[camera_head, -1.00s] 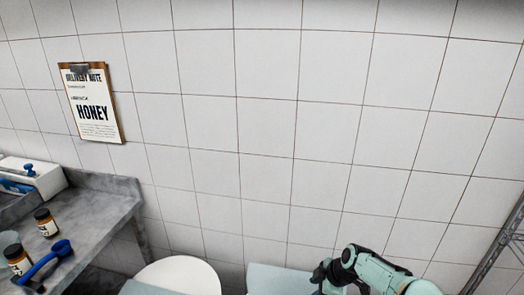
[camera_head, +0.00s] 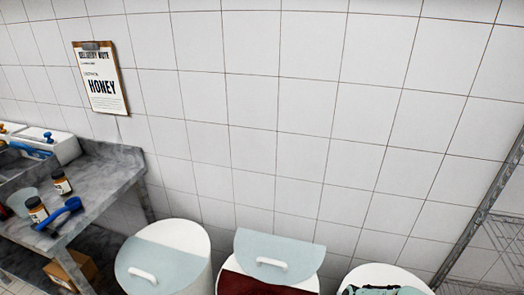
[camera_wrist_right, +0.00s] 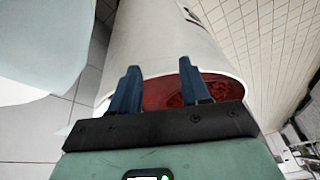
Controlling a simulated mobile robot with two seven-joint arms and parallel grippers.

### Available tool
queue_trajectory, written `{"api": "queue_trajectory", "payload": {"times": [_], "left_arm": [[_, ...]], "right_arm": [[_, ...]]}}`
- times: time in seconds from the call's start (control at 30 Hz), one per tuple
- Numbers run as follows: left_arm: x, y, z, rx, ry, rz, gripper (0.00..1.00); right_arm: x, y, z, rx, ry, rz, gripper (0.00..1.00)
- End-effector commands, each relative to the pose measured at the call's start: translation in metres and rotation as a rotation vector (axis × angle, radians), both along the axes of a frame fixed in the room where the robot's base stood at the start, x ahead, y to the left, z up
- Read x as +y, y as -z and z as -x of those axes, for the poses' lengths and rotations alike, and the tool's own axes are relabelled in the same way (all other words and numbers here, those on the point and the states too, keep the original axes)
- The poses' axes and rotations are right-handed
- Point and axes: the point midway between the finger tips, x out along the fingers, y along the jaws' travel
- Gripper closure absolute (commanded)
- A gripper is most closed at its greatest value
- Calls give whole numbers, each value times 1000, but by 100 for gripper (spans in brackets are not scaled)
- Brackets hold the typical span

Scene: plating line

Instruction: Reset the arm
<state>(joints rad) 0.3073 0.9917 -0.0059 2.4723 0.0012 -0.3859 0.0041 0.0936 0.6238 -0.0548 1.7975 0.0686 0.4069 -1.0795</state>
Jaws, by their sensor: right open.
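My right gripper (camera_wrist_right: 157,68) shows in the right wrist view with its two blue fingers apart and nothing between them. Behind the fingers is a white round bin with dark red contents (camera_wrist_right: 160,94). In the head view only a green part of my right arm shows at the bottom right edge, in front of the right bin (camera_head: 362,275). My left gripper is not in view.
The left bin (camera_head: 195,238) has its pale lid on. The middle bin's lid (camera_head: 290,250) is raised or shifted back, showing dark red contents (camera_head: 250,285). A grey counter (camera_head: 100,185) with jars and a blue scoop (camera_head: 62,212) stands left. A metal rack (camera_head: 490,200) stands right.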

Motion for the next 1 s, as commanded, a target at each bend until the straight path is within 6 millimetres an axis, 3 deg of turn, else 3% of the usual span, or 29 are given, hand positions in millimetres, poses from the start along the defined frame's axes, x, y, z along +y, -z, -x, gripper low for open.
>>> {"api": "queue_trajectory", "payload": {"times": [0.03,0.2,0.3,0.4,0.5,0.63,1.0], "left_arm": [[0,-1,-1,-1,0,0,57],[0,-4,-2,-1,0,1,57],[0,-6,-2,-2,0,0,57],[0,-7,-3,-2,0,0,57],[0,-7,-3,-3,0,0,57],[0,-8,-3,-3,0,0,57],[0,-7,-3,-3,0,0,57]], "right_arm": [[4,32,30,76,97,-12,54],[23,107,133,285,482,-45,54],[36,129,195,396,697,-57,54],[48,137,244,483,876,-66,54],[57,137,275,539,1000,-72,54],[61,136,292,569,1073,-76,54],[61,136,292,570,1080,-75,54]]}}
